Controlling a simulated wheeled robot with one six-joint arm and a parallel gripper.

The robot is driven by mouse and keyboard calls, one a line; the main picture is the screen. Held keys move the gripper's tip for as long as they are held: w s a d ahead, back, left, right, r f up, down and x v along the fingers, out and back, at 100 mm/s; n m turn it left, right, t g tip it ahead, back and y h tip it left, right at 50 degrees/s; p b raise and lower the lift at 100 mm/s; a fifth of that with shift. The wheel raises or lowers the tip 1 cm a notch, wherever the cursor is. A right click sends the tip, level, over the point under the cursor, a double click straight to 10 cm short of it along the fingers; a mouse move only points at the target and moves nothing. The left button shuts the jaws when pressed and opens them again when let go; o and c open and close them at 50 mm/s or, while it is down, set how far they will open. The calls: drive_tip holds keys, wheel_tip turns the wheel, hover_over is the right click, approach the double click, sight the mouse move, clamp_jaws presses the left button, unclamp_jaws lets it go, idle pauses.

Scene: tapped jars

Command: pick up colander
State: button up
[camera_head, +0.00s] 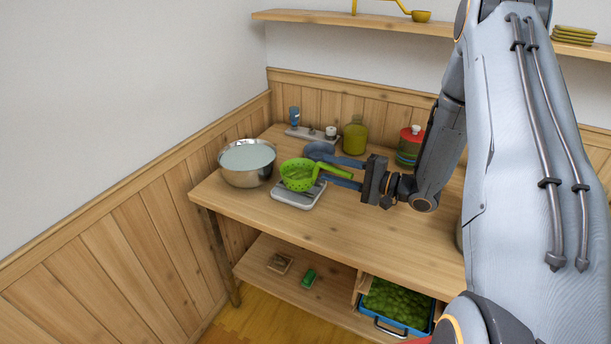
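The green colander (296,177) sits on a flat grey stand (299,201) on the wooden table, with its bowl to the left and its handle pointing right. My gripper (322,169) reaches in from the right with its two blue fingers spread apart. The colander's handle shows between the fingers, with space visible on both sides of it. Whether a finger touches the handle or bowl is too small to tell.
A metal bowl (247,176) of pale liquid stands left of the colander. A blue rounded object (318,149) lies just behind it. A green jar (355,138) and a red-topped striped jar (409,145) stand at the back. The table's front (360,233) is clear.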

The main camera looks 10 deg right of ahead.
drive_tip(key=shift+w+a, duration=0.25)
drive_tip(key=shift+a, duration=0.05)
drive_tip(key=shift+c, duration=0.4)
clamp_jaws()
idle(0.9)
